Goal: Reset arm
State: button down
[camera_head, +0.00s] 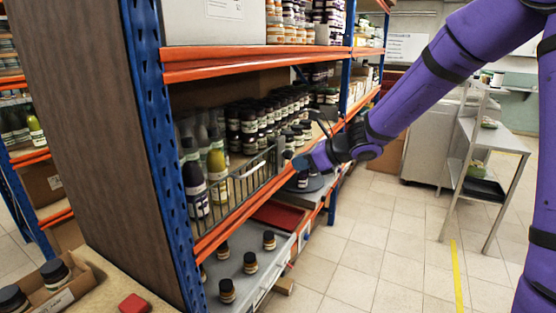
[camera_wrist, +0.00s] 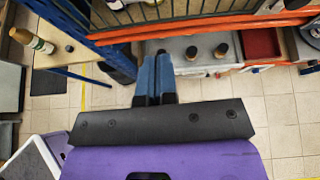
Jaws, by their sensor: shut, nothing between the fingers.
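My purple arm reaches in from the right in the head view, with my gripper (camera_head: 298,162) in front of the middle shelf of the rack. In the wrist view my gripper (camera_wrist: 156,62) shows its two blue fingers side by side, shut with nothing between them. A wire basket (camera_head: 246,183) holding tall bottles stands on the shelf to the left of my gripper.
The orange shelf beam (camera_head: 228,222) runs close to my gripper. Small jars (camera_head: 250,262) stand on the grey lower surface, beside a red tray (camera_head: 277,215). A metal side table (camera_head: 484,140) stands at the right. The tiled floor (camera_head: 375,245) between is clear.

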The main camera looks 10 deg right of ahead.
jog(key=s+r+n+g+h, duration=0.1)
jog(key=s+r+n, duration=0.2)
jog(key=s+n, duration=0.25)
jog(key=s+d+r+n+g+h, duration=0.1)
jog(key=s+r+n+h, duration=0.1)
jog(key=s+n, duration=0.35)
jog(key=s+r+n+g+h, duration=0.1)
jog(key=s+r+n, duration=0.25)
jog(key=s, duration=0.35)
jog(key=s+d+r+n+h, duration=0.1)
jog(key=s+d+n+h, duration=0.2)
jog(key=s+d+n, duration=0.2)
jog(key=s+d+r+n+h, duration=0.2)
jog(key=s+d+n, duration=0.3)
jog(key=s, duration=0.7)
jog(key=shift+s+d+t+h, duration=0.25)
jog(key=shift+d+t+h, duration=0.15)
jog(key=shift+d, duration=0.6)
jog(key=shift+n, duration=0.25)
